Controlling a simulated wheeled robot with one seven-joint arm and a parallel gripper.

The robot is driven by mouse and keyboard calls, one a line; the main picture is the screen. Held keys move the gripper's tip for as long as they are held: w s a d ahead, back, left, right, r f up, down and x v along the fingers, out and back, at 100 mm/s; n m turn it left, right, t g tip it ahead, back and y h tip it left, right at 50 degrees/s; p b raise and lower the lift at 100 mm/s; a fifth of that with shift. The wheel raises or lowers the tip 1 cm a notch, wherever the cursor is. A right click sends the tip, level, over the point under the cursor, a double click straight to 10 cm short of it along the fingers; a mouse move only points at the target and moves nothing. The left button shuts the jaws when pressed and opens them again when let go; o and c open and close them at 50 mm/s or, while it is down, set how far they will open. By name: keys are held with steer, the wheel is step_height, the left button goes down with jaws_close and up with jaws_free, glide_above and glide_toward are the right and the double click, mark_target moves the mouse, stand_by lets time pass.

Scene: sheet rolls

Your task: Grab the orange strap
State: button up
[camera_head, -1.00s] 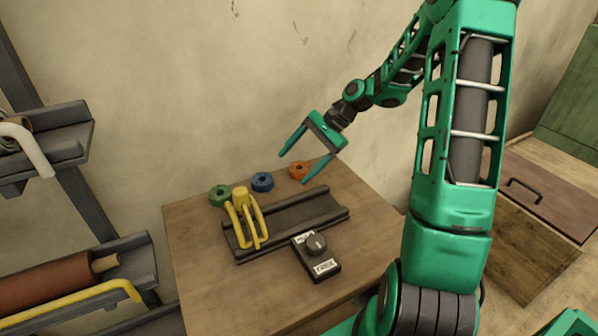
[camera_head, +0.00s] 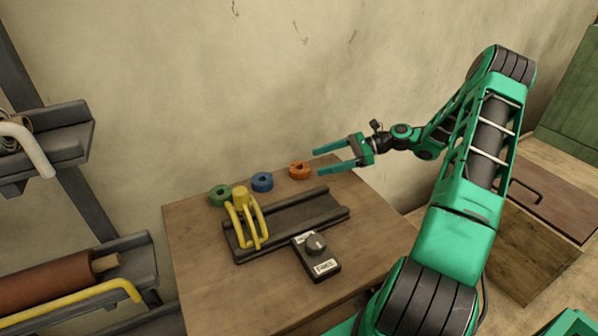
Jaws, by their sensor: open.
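The orange strap (camera_head: 299,171) is a small coiled ring on the back edge of the wooden table (camera_head: 200,270). It is the rightmost of a row of three coils. My gripper (camera_head: 317,161) is open and empty, to the right of the orange strap. Its two green fingers point left toward the strap, with the fingertips close to its right side. I cannot tell the exact height of the fingers above the table, or whether they touch the strap.
A blue coil (camera_head: 262,182) and a green coil (camera_head: 219,195) lie to the left. A dark tray (camera_head: 300,215) with a yellow-handled part (camera_head: 243,220) lies in front. A black box with a knob (camera_head: 317,257) sits nearer. The wall is close behind.

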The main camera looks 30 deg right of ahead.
mark_target(307, 166)
steer(key=shift+x, duration=3.45)
steer(key=shift+s+d+f, duration=0.1)
steer(key=shift+f, duration=0.1)
steer(key=c, duration=1.2)
